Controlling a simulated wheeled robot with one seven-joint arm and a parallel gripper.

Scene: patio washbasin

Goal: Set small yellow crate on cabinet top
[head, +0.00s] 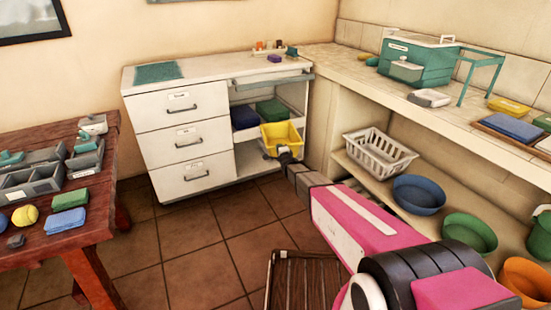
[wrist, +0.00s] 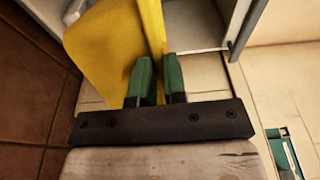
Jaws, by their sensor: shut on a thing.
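The small yellow crate (head: 281,136) is in front of the open right side of the white cabinet, below the level of its top. My gripper (head: 285,152) is shut on the crate's near wall. In the wrist view, the green fingers of my gripper (wrist: 156,80) pinch the wall of the yellow crate (wrist: 105,45) between them. The cabinet top (head: 215,74) is at the back. A teal mat (head: 157,72) lies on its left part and several small items stand at its back right. Most of the crate's inside is hidden in the wrist view.
Blue (head: 245,117) and green (head: 272,110) bins sit inside the cabinet's open side. The tiled counter (head: 400,84) is at the right, with a white basket (head: 380,153) on the shelf below it. A red wooden table (head: 100,210) is at the left.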

